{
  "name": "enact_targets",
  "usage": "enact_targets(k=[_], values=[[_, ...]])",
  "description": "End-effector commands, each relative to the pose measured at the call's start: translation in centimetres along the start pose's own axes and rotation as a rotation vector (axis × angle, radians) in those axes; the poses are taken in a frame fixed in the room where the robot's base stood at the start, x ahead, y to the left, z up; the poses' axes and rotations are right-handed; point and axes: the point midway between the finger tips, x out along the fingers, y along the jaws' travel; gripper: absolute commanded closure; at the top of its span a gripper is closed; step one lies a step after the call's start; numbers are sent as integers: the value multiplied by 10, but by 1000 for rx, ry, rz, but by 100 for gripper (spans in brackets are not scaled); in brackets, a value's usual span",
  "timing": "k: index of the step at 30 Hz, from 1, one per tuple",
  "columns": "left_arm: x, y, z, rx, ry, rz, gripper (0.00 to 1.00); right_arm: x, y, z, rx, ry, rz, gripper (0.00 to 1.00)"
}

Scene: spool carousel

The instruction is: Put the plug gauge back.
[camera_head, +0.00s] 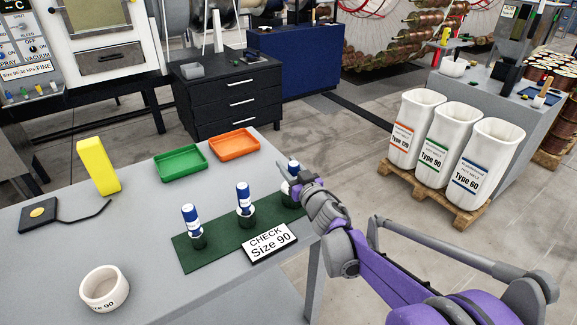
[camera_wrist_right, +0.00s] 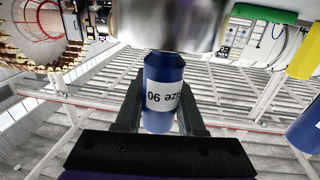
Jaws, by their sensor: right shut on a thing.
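The plug gauge (camera_head: 293,167) has a blue handle with a white label and stands roughly upright at the right end of the dark green rack (camera_head: 215,254). In the right wrist view the gauge (camera_wrist_right: 165,97) reads "Size 90", upside down, with a wide metal end above. My right gripper (camera_head: 288,180) is shut on its handle; its fingers flank the handle in the wrist view. The gauge's lower end is partly hidden, so I cannot tell whether it is seated. Two similar gauges stand in the rack, left (camera_head: 191,222) and middle (camera_head: 243,199). My left gripper is not in view.
A "CHECK Size 90" sign (camera_head: 268,243) lies before the rack. A cream ring (camera_head: 104,290), yellow block (camera_head: 97,166), black device (camera_head: 39,213), green tray (camera_head: 181,163) and orange tray (camera_head: 234,146) share the grey table (camera_head: 150,275). White bins (camera_head: 415,125) stand beyond its right edge.

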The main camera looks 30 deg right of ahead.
Motion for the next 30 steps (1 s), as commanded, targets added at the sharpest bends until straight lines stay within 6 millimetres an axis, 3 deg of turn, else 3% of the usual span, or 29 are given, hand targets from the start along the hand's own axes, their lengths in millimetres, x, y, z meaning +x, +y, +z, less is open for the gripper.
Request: enact_targets(k=[6,7,12,23,30], values=[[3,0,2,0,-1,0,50,0,0,4,0,0,0,100],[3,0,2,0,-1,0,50,0,0,4,0,0,0,60],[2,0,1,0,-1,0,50,0,0,3,0,0,0,32],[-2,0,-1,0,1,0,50,0,0,-2,0,0,0,32],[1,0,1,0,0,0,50,-43,1,-1,-1,0,2,32]])
